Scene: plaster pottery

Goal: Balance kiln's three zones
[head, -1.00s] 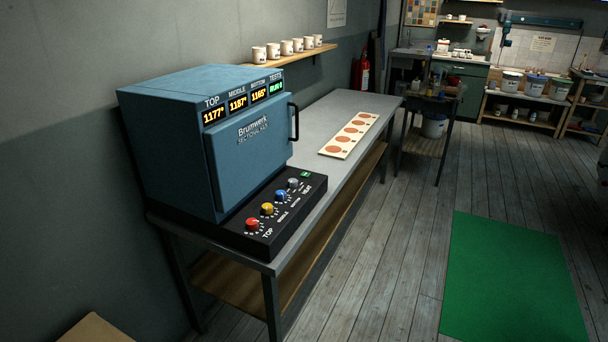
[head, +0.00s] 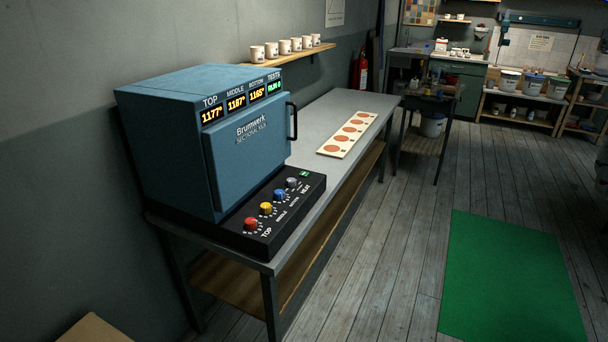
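The blue Brumwerk kiln (head: 175,150) stands on a grey metal table, its door (head: 247,165) shut. Its displays read top 1177° (head: 212,113), middle 1167° (head: 236,103) or a close figure, and bottom 1165° (head: 257,95). A green display marked TESTS (head: 274,87) is too small to read surely. The black control panel (head: 285,219) in front carries a red knob (head: 250,223) by TOP, a yellow knob (head: 265,208) by MIDDLE, a blue knob (head: 280,194), a grey knob (head: 292,183) and a lit green button (head: 304,174). Neither of my grippers is in view.
A pale board with orange discs (head: 346,136) lies on the table (head: 335,107) beyond the kiln. Several white cups (head: 284,47) stand on a wall shelf (head: 292,58). A green mat (head: 512,280) covers part of the open wooden floor right of the table.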

